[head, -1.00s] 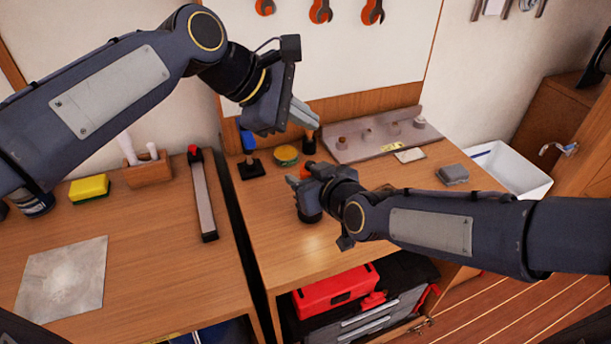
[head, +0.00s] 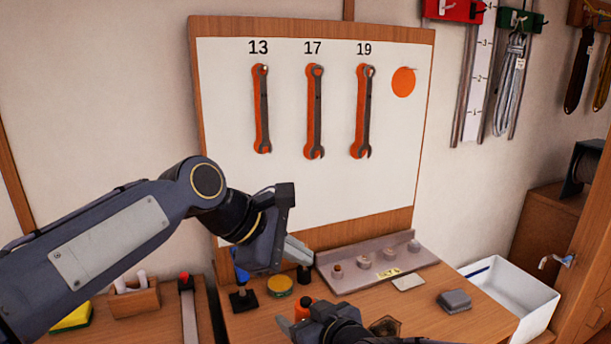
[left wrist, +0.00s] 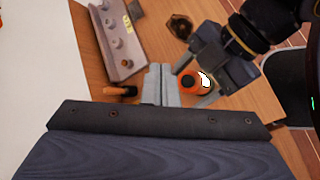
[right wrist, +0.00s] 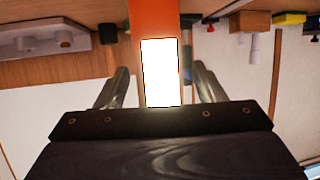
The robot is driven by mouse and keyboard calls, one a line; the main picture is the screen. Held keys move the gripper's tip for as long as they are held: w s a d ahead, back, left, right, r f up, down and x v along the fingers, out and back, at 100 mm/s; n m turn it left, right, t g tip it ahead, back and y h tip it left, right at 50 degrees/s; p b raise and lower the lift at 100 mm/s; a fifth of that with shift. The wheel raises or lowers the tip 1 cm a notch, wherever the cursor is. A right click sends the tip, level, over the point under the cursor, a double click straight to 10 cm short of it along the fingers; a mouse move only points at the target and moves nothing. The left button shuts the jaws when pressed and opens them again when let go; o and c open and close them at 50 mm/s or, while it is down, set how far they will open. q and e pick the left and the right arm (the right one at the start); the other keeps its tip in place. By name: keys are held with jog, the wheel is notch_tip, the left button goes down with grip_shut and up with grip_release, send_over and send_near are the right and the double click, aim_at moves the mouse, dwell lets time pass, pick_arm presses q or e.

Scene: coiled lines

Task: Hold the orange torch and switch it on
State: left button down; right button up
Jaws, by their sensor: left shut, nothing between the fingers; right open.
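A grey rack (head: 375,268) with several knobs stands at the back. A white bin (head: 515,300) is at right. A wrench board (head: 310,190) stands behind.

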pick_arm(q)
jog(key=s+a+f+m+t+y+p, duration=0.1)
jog(key=s+a+f+m+p, duration=0.15)
jog(key=s+a, duration=0.35)
jog(key=s+a+f+m+y+p, duration=0.1)
jog(key=s+a+f+m, duration=0.25)
jog(key=a, duration=0.55)
pick_arm(e)
jog(key=s+d+r+m+g+y, duration=0.1)
jog(key=s+d+r+m+g, duration=0.25)
jog(key=s+d, duration=0.85)
pick_arm(q)
jog(key=s+a+f+m+y, duration=0.1)
jog(key=s+a+f+m, duration=0.1)
jog(key=s, duration=0.5)
jog(key=s+a+f+m+y+p, duration=0.1)
jog(key=s+a+f+m, duration=0.1)
jog(key=s+f+m, duration=0.3)
notch_tip(320, 180, down, 2)
jog(key=shift+s+a+f, duration=0.2)
jog(key=shift+s, duration=0.65)
pick_arm(e)
jog(key=s+d+f+m+g+h, duration=0.2)
jog(key=s+d+f+m+h, duration=0.2)
jog(key=s+d, duration=0.5)
jog(key=s, duration=0.3)
jog(key=shift+f+m, duration=0.2)
jog(key=shift+m, duration=0.15)
